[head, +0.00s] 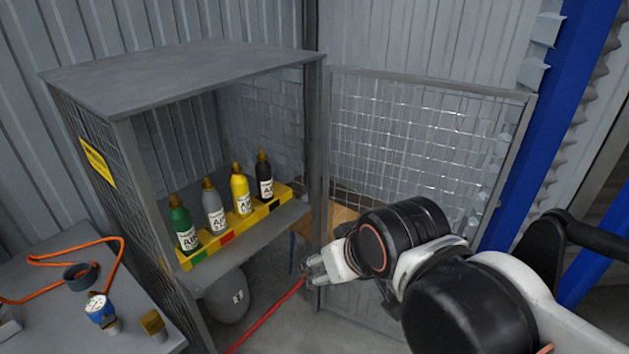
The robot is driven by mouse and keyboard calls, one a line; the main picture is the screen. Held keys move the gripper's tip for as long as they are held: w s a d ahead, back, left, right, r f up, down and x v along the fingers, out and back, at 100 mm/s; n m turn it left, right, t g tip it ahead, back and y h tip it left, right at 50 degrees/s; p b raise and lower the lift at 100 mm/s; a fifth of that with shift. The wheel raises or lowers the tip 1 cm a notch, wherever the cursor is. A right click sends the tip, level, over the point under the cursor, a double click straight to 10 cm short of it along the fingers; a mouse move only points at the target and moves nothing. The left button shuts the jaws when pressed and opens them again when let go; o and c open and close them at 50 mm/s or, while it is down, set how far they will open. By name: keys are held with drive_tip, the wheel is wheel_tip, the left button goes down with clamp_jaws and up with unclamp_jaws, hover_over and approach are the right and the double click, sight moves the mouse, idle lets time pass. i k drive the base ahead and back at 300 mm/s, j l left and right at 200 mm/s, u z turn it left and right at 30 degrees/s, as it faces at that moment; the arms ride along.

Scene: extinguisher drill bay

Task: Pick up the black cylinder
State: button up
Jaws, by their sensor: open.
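The black cylinder (264,176) stands upright at the right end of a row of small cylinders on the cage shelf. It has a white label and a brass-coloured top. To its left stand a yellow cylinder (241,190), a grey one (212,207) and a green one (183,226). They sit in a yellow rack (235,231) with coloured patches along its front. My gripper (308,272) is open and appears empty. It is outside the cage, lower and to the right of the black cylinder, apart from it.
The grey cage (180,75) has a roof, a right post and mesh sides. Its mesh door (425,140) stands open at right, behind my arm. A bench (60,250) at left holds an orange hose (75,248) and a gauge (99,309). A grey vessel (230,299) is below the shelf.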

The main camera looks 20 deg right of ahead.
sight(262, 168)
drive_tip(key=i+l+z, duration=0.7)
